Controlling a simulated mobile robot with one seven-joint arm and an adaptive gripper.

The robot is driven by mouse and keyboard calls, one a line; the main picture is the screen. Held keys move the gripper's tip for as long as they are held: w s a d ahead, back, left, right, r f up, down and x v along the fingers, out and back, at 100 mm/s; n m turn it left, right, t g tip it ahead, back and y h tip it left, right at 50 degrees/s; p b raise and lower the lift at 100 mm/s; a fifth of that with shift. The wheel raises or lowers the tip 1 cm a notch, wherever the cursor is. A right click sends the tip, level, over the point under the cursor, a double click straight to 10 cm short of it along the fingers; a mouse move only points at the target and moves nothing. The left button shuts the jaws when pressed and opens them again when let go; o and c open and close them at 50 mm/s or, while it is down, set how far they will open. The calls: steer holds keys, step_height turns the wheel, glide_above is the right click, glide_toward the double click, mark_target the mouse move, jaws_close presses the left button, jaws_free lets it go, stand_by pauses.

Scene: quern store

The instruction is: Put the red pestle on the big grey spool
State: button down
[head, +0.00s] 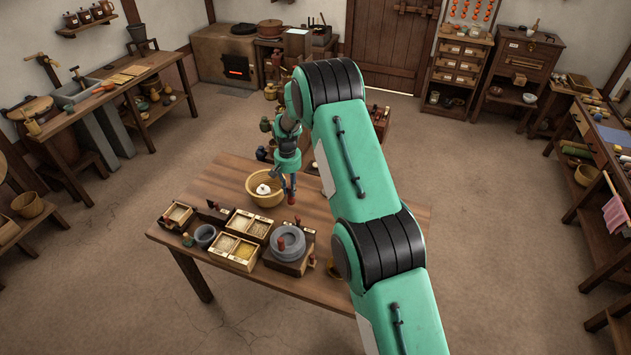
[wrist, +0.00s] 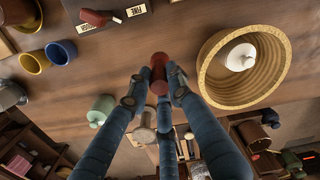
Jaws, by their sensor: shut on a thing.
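The red pestle (wrist: 159,72) is held between the fingertips of my gripper (wrist: 154,88) in the wrist view. Its red end (head: 291,200) shows under my gripper (head: 290,187) in the head view, above the table and just right of the yellow bowl. A pale grey spool-shaped thing (wrist: 143,135) shows past my fingers in the wrist view, partly covered by them. I cannot tell for sure that it is the big grey spool. In the head view I cannot make out the spool; my arm covers much of the table's right side.
A yellow bowl (head: 266,195) with a white thing in it stands beside my gripper. A grey quern (head: 287,246) and grain boxes (head: 232,248) fill the table's front. A yellow cup (wrist: 33,62), a blue cup (wrist: 60,52) and a green cup (wrist: 102,108) show in the wrist view.

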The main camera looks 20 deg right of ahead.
steer(key=s+d+r+m+p, duration=0.2)
steer(key=s+d, duration=0.1)
steer(key=d, duration=0.5)
steer(key=s+d+r+m+p, duration=0.2)
steer(key=s+d+r+m, duration=0.1)
steer(key=d, duration=0.6)
steer(key=shift+s+m, duration=0.3)
steer(key=shift+s, duration=0.5)
steer(key=shift+w+d, duration=0.1)
steer(key=shift+w, duration=0.05)
steer(key=w+d, duration=0.2)
steer(key=w, duration=0.5)
steer(key=w+d+f+p, duration=0.1)
steer(key=w+d, duration=0.1)
steer(key=w, duration=0.6)
steer(key=shift+d+f, duration=0.2)
steer(key=shift+d, duration=0.15)
steer(key=shift+f+p, duration=0.5)
steer(key=shift+f, duration=1.25)
steer(key=shift+f, duration=0.15)
steer(key=c, duration=1.6)
jaws_free()
steer(key=shift+o, duration=0.2)
